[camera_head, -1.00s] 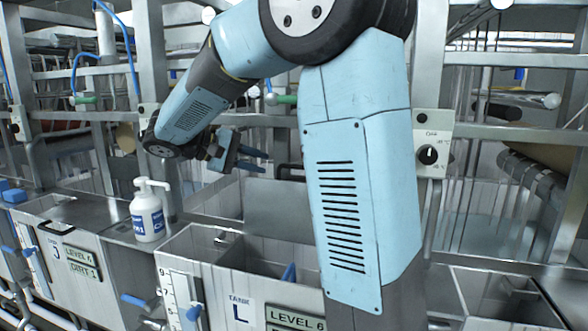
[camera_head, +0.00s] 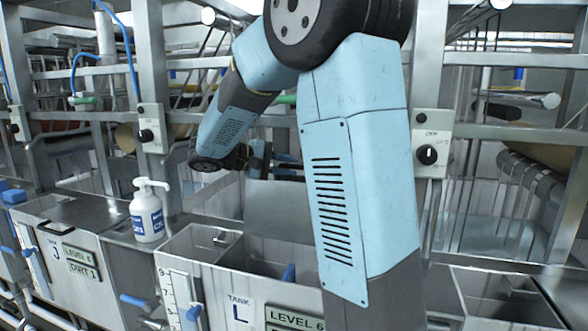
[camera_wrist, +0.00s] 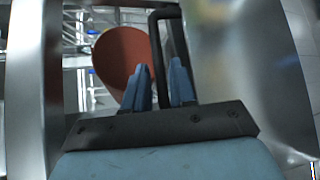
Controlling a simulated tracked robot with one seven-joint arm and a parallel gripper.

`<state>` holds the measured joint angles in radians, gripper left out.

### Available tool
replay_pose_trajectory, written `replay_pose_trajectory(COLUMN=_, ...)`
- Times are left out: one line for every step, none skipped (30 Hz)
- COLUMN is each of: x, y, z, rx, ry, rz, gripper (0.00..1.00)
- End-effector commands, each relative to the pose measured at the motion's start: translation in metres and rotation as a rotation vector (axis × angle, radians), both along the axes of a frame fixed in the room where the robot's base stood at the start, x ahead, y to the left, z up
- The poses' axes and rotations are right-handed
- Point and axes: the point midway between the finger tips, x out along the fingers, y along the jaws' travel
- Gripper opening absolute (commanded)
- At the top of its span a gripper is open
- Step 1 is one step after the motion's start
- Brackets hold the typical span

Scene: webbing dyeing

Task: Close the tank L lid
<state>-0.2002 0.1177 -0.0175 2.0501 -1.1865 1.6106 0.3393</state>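Tank L (camera_head: 245,283) is the metal tank at front centre, its top open. Its lid (camera_head: 278,212) stands raised as a grey metal panel at the tank's rear, partly hidden by my arm. My gripper (camera_head: 286,167) is at the lid's upper edge, partly behind my arm in the head view. In the wrist view my gripper (camera_wrist: 160,85) has its two blue fingers apart. A black bar handle (camera_wrist: 154,45) shows between and beyond the fingers. I cannot tell whether they touch it.
A white pump bottle (camera_head: 147,215) stands left of tank L. Tank J (camera_head: 75,258) is at the left. Metal frame posts (camera_head: 153,60) and a control box (camera_head: 431,150) stand behind. A reddish-brown roll (camera_wrist: 122,62) shows in the wrist view.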

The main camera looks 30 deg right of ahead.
Motion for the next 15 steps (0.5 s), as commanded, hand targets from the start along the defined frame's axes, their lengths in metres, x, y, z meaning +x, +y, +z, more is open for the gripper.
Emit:
replay_pose_trajectory(x=-0.001, y=-0.007, z=-0.002, rx=0.000, ry=0.000, rz=-0.001, gripper=0.25)
replay_pose_trajectory(x=-0.001, y=-0.011, z=-0.003, rx=0.000, ry=0.000, rz=-0.001, gripper=0.25)
replay_pose_trajectory(x=-0.001, y=-0.014, z=-0.004, rx=-0.001, ry=0.001, rz=-0.002, gripper=0.25)
replay_pose_trajectory(x=-0.002, y=-0.017, z=-0.005, rx=-0.001, ry=0.001, rz=-0.002, gripper=0.25)
replay_pose_trajectory(x=-0.002, y=-0.019, z=-0.006, rx=0.000, ry=0.000, rz=-0.001, gripper=0.25)
replay_pose_trajectory(x=-0.002, y=-0.021, z=-0.007, rx=0.001, ry=0.000, rz=0.000, gripper=0.25)
replay_pose_trajectory(x=-0.002, y=-0.023, z=-0.007, rx=0.001, ry=0.000, rz=0.001, gripper=0.25)
replay_pose_trajectory(x=-0.002, y=-0.024, z=-0.007, rx=0.001, ry=0.000, rz=0.001, gripper=0.25)
replay_pose_trajectory(x=-0.002, y=-0.025, z=-0.008, rx=0.000, ry=0.000, rz=0.001, gripper=0.25)
replay_pose_trajectory(x=-0.002, y=-0.026, z=-0.008, rx=0.000, ry=0.000, rz=0.001, gripper=0.25)
replay_pose_trajectory(x=-0.002, y=-0.026, z=-0.008, rx=0.000, ry=0.000, rz=0.001, gripper=0.25)
replay_pose_trajectory(x=-0.002, y=-0.026, z=-0.008, rx=0.000, ry=0.000, rz=0.001, gripper=0.25)
replay_pose_trajectory(x=-0.002, y=-0.026, z=-0.008, rx=0.000, ry=0.000, rz=0.001, gripper=0.25)
replay_pose_trajectory(x=-0.002, y=-0.026, z=-0.008, rx=0.000, ry=0.000, rz=0.001, gripper=0.25)
replay_pose_trajectory(x=-0.002, y=-0.026, z=-0.008, rx=0.000, ry=0.000, rz=0.001, gripper=0.25)
